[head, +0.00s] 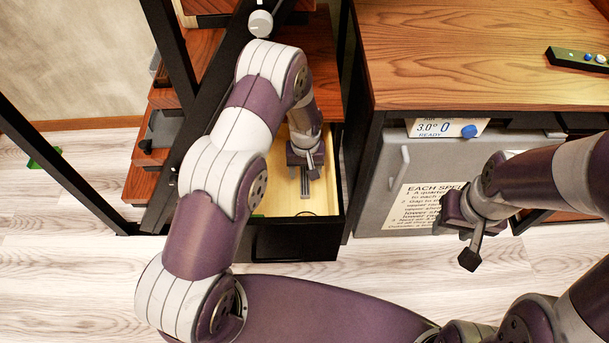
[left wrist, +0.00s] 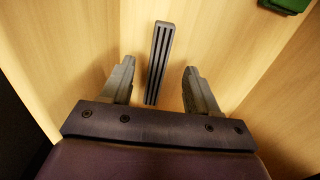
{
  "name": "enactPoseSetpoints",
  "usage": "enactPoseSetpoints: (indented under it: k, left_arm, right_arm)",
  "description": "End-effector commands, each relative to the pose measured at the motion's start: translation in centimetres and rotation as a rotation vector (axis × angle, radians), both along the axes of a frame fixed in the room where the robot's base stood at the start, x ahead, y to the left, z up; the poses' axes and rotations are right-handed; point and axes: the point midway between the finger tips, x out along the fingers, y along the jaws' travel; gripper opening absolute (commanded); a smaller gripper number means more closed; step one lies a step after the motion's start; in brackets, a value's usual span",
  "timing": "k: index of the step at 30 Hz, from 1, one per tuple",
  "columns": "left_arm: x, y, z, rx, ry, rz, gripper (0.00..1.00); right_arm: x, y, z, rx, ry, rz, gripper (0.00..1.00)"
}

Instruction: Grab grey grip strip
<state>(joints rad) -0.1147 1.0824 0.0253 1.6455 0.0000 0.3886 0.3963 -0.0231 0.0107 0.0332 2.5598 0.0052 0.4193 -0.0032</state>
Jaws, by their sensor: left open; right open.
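The grey grip strip (left wrist: 159,62) is a long dark grey bar with lengthwise grooves, lying on the pale wooden floor of an open drawer. In the left wrist view my left gripper (left wrist: 158,82) is open, with one finger on each side of the strip's near end and gaps between. The strip also shows in the head view (head: 304,184), just below my left gripper (head: 305,163). I cannot tell how high the fingers are above the drawer floor. My right gripper (head: 463,240) is open and empty, in front of the grey cabinet.
A grey cabinet (head: 375,190) stands right, under a wooden top (head: 480,50). Stair steps (head: 150,180) are left.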

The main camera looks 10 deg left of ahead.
Motion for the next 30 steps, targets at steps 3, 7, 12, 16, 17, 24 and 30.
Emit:
enactPoseSetpoints:
  k: [3,7,12,16,17,24,30]
  left_arm:
    - [-0.1,0.0,-2.5,0.0,0.0,0.001,0.6]
    - [-0.3,0.0,-5.2,0.0,0.002,0.0,0.6]
    - [-0.2,0.0,-6.5,0.0,-0.001,-0.001,0.6]
    - [-0.2,0.0,-6.4,0.0,-0.001,-0.001,0.6]
    - [-0.2,0.0,-6.4,0.0,-0.001,-0.001,0.6]
    - [-0.2,0.0,-6.4,0.0,0.0,-0.002,0.0]
    - [-0.2,0.0,-6.4,0.0,0.0,-0.002,0.0]
  right_arm:
    - [0.0,0.0,-1.4,0.0,0.0,0.0,0.43]
    - [0.0,0.0,-3.0,0.0,0.001,0.0,0.43]
    - [0.0,0.0,-3.4,0.0,0.001,0.0,0.43]
    - [0.0,0.0,-3.2,0.0,0.0,0.0,0.43]
    - [0.0,0.0,-3.2,0.0,0.0,0.0,0.43]
    - [0.0,0.0,-3.2,0.0,0.0,0.0,0.43]
    - [0.0,0.0,-3.2,0.0,0.0,0.0,0.43]
